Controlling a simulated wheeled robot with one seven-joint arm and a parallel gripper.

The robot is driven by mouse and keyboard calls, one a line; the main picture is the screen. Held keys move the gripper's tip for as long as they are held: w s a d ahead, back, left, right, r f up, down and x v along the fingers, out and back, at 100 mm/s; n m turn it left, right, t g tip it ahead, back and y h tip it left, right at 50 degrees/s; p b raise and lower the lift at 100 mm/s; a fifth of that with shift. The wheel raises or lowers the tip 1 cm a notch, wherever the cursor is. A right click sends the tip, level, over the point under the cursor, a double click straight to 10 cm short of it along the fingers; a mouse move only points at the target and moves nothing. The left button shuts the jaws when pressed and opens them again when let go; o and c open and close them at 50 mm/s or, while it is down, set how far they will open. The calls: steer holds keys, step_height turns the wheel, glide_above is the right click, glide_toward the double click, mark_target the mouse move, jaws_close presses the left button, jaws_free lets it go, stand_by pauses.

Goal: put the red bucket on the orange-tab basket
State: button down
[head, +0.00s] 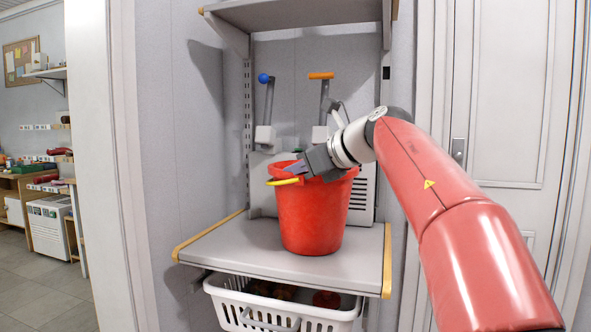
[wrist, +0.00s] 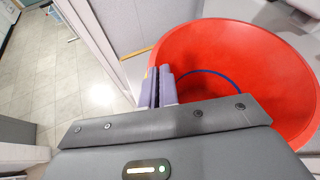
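The red bucket (head: 312,220) stands upright on the grey shelf, its open mouth facing up. A yellow grip (head: 284,182) shows at its left rim. My gripper (head: 295,171) is at the near left part of the rim. In the wrist view my gripper's two fingers (wrist: 158,88) are close together at the rim of the red bucket (wrist: 225,60), seemingly with the rim pinched between them. A white basket (head: 240,298) hangs under the shelf with dark round things in it. No orange tab shows on its visible part.
The shelf (head: 215,247) has yellow edge strips and bare room left of the bucket. Behind stand a blue-knobbed lever (head: 264,79), an orange-topped lever (head: 321,76) and a white vented box (head: 363,195). An upper shelf (head: 295,14) hangs above.

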steer(key=c, duration=1.7)
jaws_free()
steer(key=v, duration=1.2)
steer(key=shift+r, duration=0.1)
